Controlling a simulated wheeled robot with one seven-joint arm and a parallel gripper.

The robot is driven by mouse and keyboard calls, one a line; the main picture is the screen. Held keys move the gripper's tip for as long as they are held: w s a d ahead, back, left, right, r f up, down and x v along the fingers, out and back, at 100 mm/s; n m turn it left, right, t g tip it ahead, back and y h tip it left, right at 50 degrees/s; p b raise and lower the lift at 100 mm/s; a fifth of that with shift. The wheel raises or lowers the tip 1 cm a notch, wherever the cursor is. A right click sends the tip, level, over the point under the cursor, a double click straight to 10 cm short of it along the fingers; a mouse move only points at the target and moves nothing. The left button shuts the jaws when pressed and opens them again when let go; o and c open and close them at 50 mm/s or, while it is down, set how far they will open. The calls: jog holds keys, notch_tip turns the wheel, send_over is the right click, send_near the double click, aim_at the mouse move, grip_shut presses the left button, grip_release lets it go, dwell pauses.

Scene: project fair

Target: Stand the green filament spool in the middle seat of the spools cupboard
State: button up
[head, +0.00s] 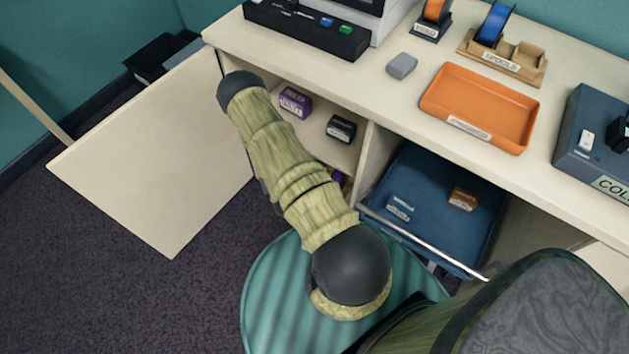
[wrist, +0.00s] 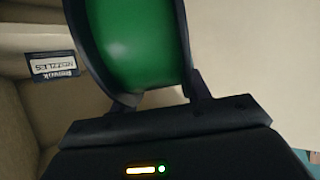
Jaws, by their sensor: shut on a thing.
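The green filament spool (wrist: 135,45) fills the upper middle of the wrist view, with dark parts on both sides of it. My gripper (wrist: 140,100) is shut on it. In the head view my arm reaches into the open left cupboard (head: 372,165), and my gripper and the spool are hidden there. A wooden stand (head: 515,69), whose label seems to read SPOOLS, stands on the counter with a blue spool (head: 494,24) at its left end. I cannot make out the cupboard's middle seat in either view.
The cupboard door (head: 150,150) stands open at the left. A purple box (head: 295,101) and a black box (head: 341,129) sit on a shelf. A box labelled NOZZLES (wrist: 52,66) is left of the spool. A blue drawer (head: 425,215) is open; an orange tray (head: 480,105) lies on the counter.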

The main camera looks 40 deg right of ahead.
jog(key=d+f+m+g+h+b, duration=0.2)
jog(key=d+f+b, duration=0.3)
jog(key=f+b, duration=0.4)
jog(key=s+d+f+m+g+h+b, duration=0.1)
jog(key=d+f+m+g+h+b, duration=0.2)
jog(key=f+b, duration=0.7)
jog(key=s+d+f+m+g+h+b, duration=0.1)
jog(key=d+f+m+b, duration=0.4)
jog(key=b, duration=1)
jog(key=d+f+g+h, duration=0.1)
jog(key=d+f, duration=0.2)
jog(key=f, duration=0.2)
jog(key=shift+s+d+h, duration=0.15)
jog(key=shift+d+h, duration=0.15)
jog(key=shift+d, duration=0.1)
jog(key=shift+f, duration=0.1)
